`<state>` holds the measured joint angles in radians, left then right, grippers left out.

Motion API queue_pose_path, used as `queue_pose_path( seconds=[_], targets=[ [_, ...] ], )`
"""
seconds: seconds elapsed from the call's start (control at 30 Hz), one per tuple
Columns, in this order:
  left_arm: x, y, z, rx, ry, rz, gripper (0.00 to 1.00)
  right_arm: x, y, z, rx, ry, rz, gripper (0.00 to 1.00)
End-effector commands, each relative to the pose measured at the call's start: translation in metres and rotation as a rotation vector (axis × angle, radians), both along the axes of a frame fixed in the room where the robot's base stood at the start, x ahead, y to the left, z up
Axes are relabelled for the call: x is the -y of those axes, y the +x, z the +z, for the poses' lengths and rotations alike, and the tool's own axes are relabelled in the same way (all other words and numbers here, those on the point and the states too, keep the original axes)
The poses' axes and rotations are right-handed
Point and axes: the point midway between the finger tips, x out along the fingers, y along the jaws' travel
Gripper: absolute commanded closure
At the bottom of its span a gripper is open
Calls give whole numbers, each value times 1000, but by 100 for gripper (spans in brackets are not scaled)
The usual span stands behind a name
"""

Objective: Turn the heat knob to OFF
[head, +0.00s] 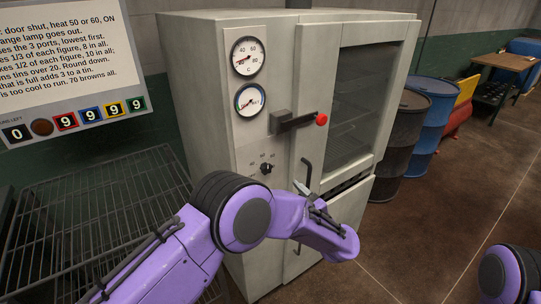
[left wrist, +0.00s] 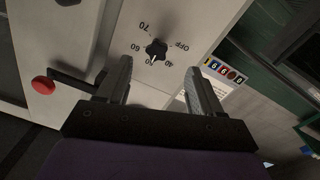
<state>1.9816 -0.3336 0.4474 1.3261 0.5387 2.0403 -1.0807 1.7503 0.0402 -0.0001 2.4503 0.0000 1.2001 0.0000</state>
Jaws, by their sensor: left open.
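The heat knob (head: 266,168) is a small black knob on the grey oven's front panel, below the two gauges. In the left wrist view the knob (left wrist: 155,50) is ringed by OFF, 40, 50, 60 and 70. A pale mark on it seems to face about 50, though it is small. My left gripper (left wrist: 160,76) is open and empty. Its fingers straddle the knob's line in that view, with the knob beyond the tips and apart from them. In the head view this gripper (head: 309,193) is right of and below the knob. My right gripper is out of view.
A door latch with a red ball (head: 321,119) sticks out above and right of the knob. A wire rack (head: 105,210) stands left, below a sign (head: 65,60). Drums (head: 405,130) stand right.

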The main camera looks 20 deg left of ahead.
Motion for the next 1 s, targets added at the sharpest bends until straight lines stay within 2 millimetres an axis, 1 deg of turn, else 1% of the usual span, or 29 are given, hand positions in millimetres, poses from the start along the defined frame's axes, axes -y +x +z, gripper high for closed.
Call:
queue_pose_path(
  seconds=[0.03,0.13,0.27,0.4,0.53,0.7,0.93,0.97,1.0],
  targets=[
    [3,1,13,8,-11,24,34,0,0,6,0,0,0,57],
    [-2,6,17,9,-18,42,34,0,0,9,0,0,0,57],
    [-25,22,17,7,-17,44,34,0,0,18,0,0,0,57],
    [-50,42,17,9,-16,43,34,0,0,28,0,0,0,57],
    [-68,57,16,10,-17,41,34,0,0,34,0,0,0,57],
    [-78,65,14,10,-15,39,34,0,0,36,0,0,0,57],
    [-79,65,14,10,-14,37,34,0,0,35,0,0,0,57],
    [-79,65,14,10,-14,37,44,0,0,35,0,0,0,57],
    [-79,65,14,10,-14,37,57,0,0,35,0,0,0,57]
  ],
)
